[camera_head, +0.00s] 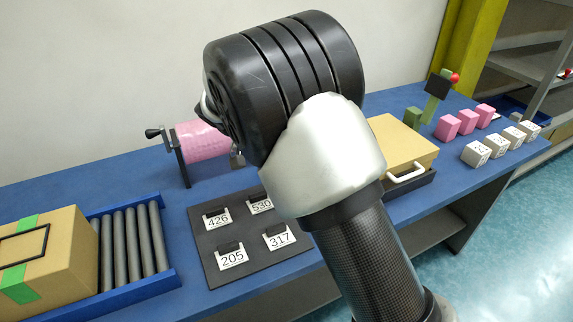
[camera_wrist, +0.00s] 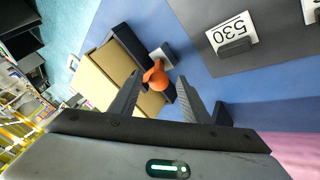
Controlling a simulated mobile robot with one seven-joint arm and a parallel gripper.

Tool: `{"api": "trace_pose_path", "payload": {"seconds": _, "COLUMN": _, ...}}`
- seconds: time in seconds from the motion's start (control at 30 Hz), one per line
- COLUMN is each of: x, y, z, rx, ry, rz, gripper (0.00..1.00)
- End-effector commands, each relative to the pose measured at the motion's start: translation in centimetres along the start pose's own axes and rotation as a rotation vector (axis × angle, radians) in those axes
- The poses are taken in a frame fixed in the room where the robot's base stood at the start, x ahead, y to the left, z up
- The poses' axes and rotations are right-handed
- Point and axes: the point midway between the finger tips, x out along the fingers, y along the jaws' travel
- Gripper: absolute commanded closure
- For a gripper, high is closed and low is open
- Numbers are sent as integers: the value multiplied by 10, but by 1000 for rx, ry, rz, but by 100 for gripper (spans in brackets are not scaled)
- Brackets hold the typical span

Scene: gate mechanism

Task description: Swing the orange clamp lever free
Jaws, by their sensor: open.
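The orange clamp lever (camera_wrist: 156,77) shows in the wrist view, rounded at one end, beside a small pale block (camera_wrist: 162,54) at the edge of a tan box (camera_wrist: 108,68). My gripper (camera_wrist: 160,78) is open, and its two dark fingers stand on either side of the lever in the picture. I cannot tell the depth gap or whether a finger touches it. In the head view my arm hides the lever and gripper. The tan box (camera_head: 400,143), with a white handle, shows there right of my arm.
A dark board (camera_head: 250,247) with numbered tags lies left of my arm. A pink roll on a cranked stand (camera_head: 203,140), a roller tray (camera_head: 135,245) with a carton (camera_head: 50,255), and pink blocks (camera_head: 447,127) and white blocks (camera_head: 476,153) share the blue bench.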

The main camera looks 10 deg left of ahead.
Motion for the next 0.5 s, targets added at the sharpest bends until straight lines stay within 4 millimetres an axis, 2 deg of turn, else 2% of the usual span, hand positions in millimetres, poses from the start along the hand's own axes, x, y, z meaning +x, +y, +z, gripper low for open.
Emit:
{"api": "trace_pose_path", "payload": {"seconds": 0.13, "x": -6, "y": 0, "z": 0, "rx": 0, "ry": 0, "rz": 0, "gripper": 57}}
{"api": "trace_pose_path", "payload": {"seconds": 0.27, "x": -24, "y": 0, "z": -1, "rx": 0, "ry": 1, "rz": -2, "gripper": 57}}
{"api": "trace_pose_path", "payload": {"seconds": 0.5, "x": -83, "y": 0, "z": -1, "rx": 0, "ry": 2, "rz": -4, "gripper": 57}}
